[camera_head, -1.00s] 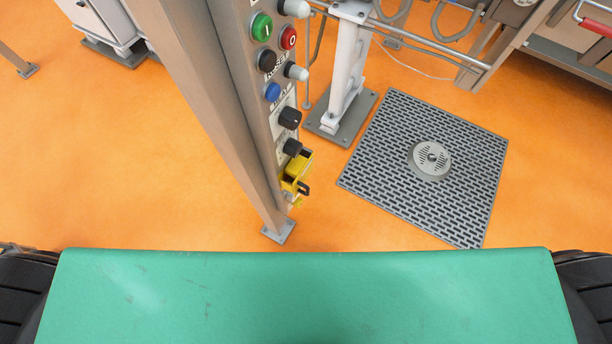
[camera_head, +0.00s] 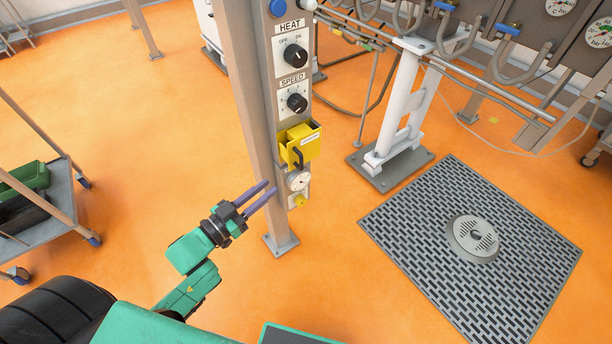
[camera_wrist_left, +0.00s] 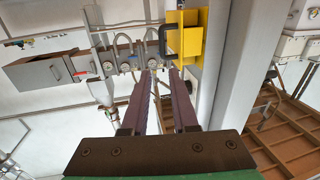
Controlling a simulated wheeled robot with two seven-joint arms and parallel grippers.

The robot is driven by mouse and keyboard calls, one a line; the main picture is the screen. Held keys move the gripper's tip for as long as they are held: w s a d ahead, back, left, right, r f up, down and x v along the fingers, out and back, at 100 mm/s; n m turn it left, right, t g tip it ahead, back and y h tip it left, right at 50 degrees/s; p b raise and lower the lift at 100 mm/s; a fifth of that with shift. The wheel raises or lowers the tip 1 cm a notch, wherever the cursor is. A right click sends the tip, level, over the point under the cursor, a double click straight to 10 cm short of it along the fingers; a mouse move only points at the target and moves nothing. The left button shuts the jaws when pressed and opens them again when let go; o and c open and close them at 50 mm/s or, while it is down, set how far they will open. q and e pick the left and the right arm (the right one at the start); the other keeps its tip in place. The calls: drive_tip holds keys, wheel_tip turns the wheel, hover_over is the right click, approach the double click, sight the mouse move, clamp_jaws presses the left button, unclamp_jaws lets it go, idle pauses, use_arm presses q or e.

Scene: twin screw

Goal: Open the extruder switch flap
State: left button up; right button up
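The extruder switch flap (camera_head: 303,146) is a yellow box-like cover with a black handle (camera_head: 298,158), low on the grey post's control panel. In the left wrist view the yellow flap (camera_wrist_left: 189,45) is at top centre right, with its black handle on its left side. My left gripper (camera_head: 270,190) is left of and below the flap, in front of the post and apart from the handle. Its two purple fingers are parallel with a gap between them, and nothing is held. The fingers (camera_wrist_left: 161,72) also show in the left wrist view. My right gripper is not in view.
The post (camera_head: 252,110) stands beside my gripper. A trolley (camera_head: 62,195) is at left. A floor grate (camera_head: 420,215) lies right.

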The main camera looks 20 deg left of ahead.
sight(301, 158)
use_arm(q)
drive_tip(key=x, duration=1.3)
drive_tip(key=shift+w+a+f, duration=0.15)
drive_tip(key=shift+w, duration=0.3)
clamp_jaws()
idle(0.4)
